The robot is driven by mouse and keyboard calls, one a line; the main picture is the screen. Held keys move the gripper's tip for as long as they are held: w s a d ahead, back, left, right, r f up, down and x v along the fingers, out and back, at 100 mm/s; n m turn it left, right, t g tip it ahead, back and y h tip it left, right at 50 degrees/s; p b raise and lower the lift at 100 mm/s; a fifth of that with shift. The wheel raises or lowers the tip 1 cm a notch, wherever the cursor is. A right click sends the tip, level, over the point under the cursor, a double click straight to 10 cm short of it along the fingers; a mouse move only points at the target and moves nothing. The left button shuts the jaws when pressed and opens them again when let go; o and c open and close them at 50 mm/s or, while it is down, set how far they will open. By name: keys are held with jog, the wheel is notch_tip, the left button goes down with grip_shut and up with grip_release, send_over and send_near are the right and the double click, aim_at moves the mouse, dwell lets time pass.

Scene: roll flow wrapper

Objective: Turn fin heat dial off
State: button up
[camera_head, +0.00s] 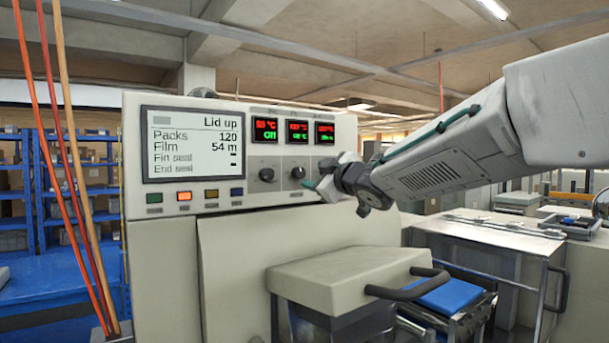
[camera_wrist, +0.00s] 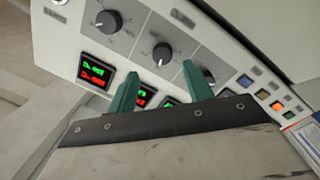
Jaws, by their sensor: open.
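A cream machine panel (camera_head: 230,210) carries a row of dark dials under small displays. In the head view I see a left dial (camera_head: 266,175) and a middle dial (camera_head: 298,172); my gripper (camera_head: 316,183) hides the area right of them. The wrist view shows three dials: one at upper left (camera_wrist: 108,21), a middle one (camera_wrist: 162,53), and one (camera_wrist: 207,74) partly behind a finger. My gripper (camera_wrist: 160,69) is open, its green fingers spread below the middle dial, with nothing between them. Dial labels are unreadable, so I cannot tell which is fin heat.
A screen (camera_head: 193,144) lists Fin seal and End seal. The left temperature display (camera_head: 265,130) shows green "Off" text. Coloured buttons (camera_head: 184,196) sit below the screen. A cream lid (camera_head: 345,275) with a black handle juts out below my arm.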

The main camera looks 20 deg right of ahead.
aim_at(301, 173)
jog(key=x, duration=0.6)
jog(key=shift+a, duration=0.3)
jog(key=shift+s, duration=0.1)
jog(key=c, duration=1)
